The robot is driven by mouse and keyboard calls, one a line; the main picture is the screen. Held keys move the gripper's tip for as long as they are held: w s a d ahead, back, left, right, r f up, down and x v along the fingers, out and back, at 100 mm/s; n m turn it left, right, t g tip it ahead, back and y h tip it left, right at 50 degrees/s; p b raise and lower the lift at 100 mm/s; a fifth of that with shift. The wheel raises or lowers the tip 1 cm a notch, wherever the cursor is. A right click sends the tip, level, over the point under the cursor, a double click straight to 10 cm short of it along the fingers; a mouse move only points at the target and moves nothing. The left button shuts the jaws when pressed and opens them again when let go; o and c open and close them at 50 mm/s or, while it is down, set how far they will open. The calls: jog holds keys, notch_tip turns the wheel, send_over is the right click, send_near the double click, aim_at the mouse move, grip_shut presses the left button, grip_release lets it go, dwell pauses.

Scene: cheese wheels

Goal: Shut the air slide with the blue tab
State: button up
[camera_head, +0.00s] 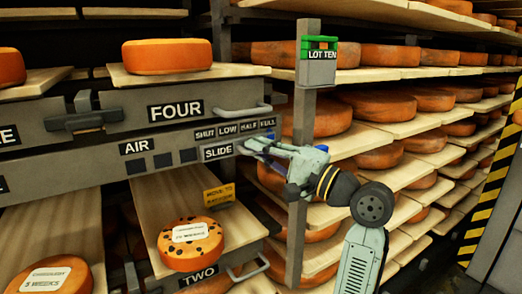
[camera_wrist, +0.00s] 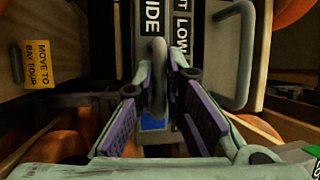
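The air slide is a grey strip with a SLIDE label (camera_head: 217,152) under the FOUR drawer. Its grey handle (camera_wrist: 157,72) shows in the wrist view, with a blue tab (camera_wrist: 152,122) below it. My gripper (camera_head: 262,149) is at the slide's right end in the head view, where it hides most of the handle. In the wrist view my gripper (camera_wrist: 158,95) has its purple-padded fingers apart, one on each side of the handle. Gaps show beside the handle, and I cannot tell whether either finger touches it. The scale reads SHUT, LOW, HALF, FULL (camera_head: 236,129).
A grey post (camera_head: 303,130) with a LOT TEN box (camera_head: 318,64) stands close to my gripper. The FOUR drawer handle (camera_head: 243,112) juts out above. A spotted cheese wheel (camera_head: 190,244) lies on a board below. Shelves of cheese fill the right.

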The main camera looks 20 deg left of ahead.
grip_shut()
dwell(0.4)
